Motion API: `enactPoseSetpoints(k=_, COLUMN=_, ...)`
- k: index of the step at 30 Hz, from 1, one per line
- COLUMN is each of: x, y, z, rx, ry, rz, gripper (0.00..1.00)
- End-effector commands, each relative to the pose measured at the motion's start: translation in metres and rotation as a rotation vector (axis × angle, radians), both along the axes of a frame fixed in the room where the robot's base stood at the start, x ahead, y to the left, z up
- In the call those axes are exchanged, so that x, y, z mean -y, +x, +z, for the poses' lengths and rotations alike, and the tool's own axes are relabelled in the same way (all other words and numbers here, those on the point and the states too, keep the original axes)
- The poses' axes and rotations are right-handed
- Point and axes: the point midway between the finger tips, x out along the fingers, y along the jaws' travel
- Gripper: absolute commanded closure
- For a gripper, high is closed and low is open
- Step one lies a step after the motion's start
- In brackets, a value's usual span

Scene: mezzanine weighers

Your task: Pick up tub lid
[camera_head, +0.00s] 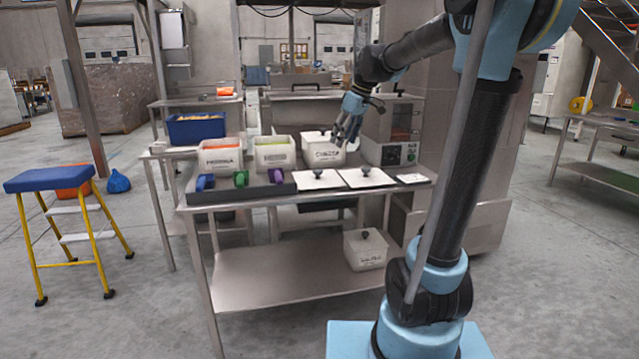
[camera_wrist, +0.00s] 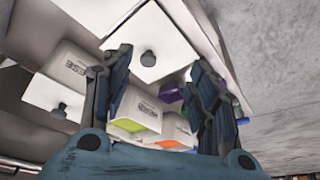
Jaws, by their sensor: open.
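Two square white tub lids with dark knobs lie flat on the steel table, a left one (camera_head: 314,182) and a right one (camera_head: 372,181). A third lid (camera_head: 316,137) sits on the right-hand white tub (camera_head: 322,155). My gripper (camera_head: 349,131) is open and empty above the table, near this lidded tub. In the wrist view, the left loose lid (camera_wrist: 160,65) appears between and beyond the open fingers (camera_wrist: 160,68), its knob in full view, apart from them. The lidded tub's lid (camera_wrist: 45,98) shows at the left, and part of the right loose lid (camera_wrist: 92,12) at the top.
Two open tubs, one with orange contents (camera_head: 220,157) and one with yellow-green (camera_head: 274,155), stand left of the lidded tub. A dark tray (camera_head: 222,195) holds coloured scoops in front. A grey appliance (camera_head: 390,150) stands close on the right. Another lidded tub (camera_head: 367,254) is on the lower shelf.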

Motion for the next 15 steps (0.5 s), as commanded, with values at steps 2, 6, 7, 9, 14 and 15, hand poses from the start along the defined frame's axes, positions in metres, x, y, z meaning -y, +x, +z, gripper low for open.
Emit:
enactPoseSetpoints(k=2, x=-0.012, y=0.020, z=0.006, rx=0.011, ry=0.006, rz=0.046, gripper=0.46)
enactPoseSetpoints(k=6, x=-0.025, y=0.041, z=0.012, rx=0.027, ry=0.015, rz=0.103, gripper=0.46)
enactPoseSetpoints(k=7, x=-0.027, y=0.044, z=0.013, rx=0.029, ry=0.016, rz=0.112, gripper=0.46)
enactPoseSetpoints(k=9, x=-0.031, y=0.049, z=0.013, rx=0.032, ry=0.018, rz=0.124, gripper=0.46)
enactPoseSetpoints(k=14, x=-0.037, y=0.054, z=0.001, rx=0.035, ry=0.018, rz=0.132, gripper=0.46)
enactPoseSetpoints(k=15, x=-0.039, y=0.055, z=-0.006, rx=0.035, ry=0.018, rz=0.132, gripper=0.46)
